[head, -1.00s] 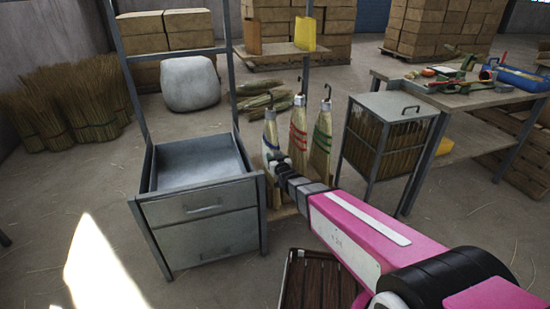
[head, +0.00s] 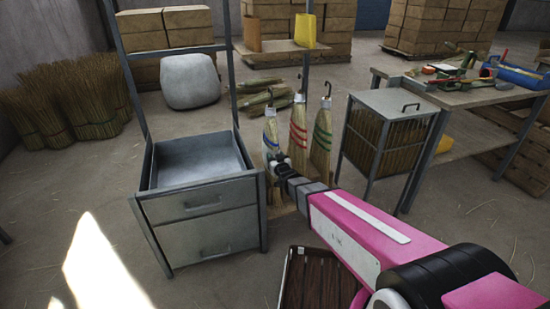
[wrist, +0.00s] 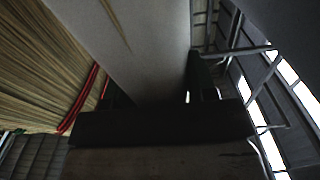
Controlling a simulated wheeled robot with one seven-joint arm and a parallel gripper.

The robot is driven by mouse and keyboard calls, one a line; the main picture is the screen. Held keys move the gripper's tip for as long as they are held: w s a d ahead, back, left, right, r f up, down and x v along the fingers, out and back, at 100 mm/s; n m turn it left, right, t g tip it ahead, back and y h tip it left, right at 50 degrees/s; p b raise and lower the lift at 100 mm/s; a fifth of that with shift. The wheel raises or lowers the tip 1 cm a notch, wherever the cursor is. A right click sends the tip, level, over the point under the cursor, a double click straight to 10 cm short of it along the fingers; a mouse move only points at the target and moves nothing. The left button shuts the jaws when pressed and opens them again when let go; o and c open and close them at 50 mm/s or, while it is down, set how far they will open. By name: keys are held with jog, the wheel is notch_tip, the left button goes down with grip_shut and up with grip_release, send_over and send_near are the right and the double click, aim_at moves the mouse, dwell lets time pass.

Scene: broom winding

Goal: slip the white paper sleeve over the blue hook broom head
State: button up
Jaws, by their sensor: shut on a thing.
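The blue hook broom (head: 270,128) hangs head-down at the left of three brooms, with a hook on top and blue bands. My gripper (head: 277,163) is low in front of it. In the wrist view, my dark gripper (wrist: 160,125) is shut on a pale, flat-sided thing, which I take to be the white paper sleeve (wrist: 125,45). The sleeve is hard to make out in the head view, and its opening is hidden. I cannot tell whether it surrounds any of the blue broom's head.
The red-banded broom (head: 298,132) stands close to the right and shows beside the sleeve in the wrist view (wrist: 45,70). The green-banded broom (head: 321,140) is beyond it. A metal drawer unit (head: 200,210) is at left, a caged bin (head: 385,140) at right.

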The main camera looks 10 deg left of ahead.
jog(key=o, duration=1)
jog(key=v, duration=1)
jog(key=d+f+m+g+h, duration=0.2)
jog(key=d+g+h, duration=0.2)
jog(key=d, duration=0.6)
jog(key=d+f+m+g+h, duration=0.2)
jog(key=d+g+h, duration=0.1)
jog(key=d, duration=0.6)
jog(key=s+d+r+g, duration=0.1)
jog(key=s+d+g, duration=0.2)
jog(key=s+d, duration=0.1)
jog(key=s+d+m+g+h, duration=0.1)
jog(key=s+d+g, duration=0.2)
jog(key=s+d, duration=0.1)
jog(key=s+d+r+g, duration=0.1)
jog(key=s+d+g, duration=0.1)
jog(key=s+d, duration=0.2)
jog(key=shift+s+d+r+m+g+h, duration=0.3)
jog(key=shift+d+r+m+g+h, duration=0.1)
jog(key=shift+d, duration=0.15)
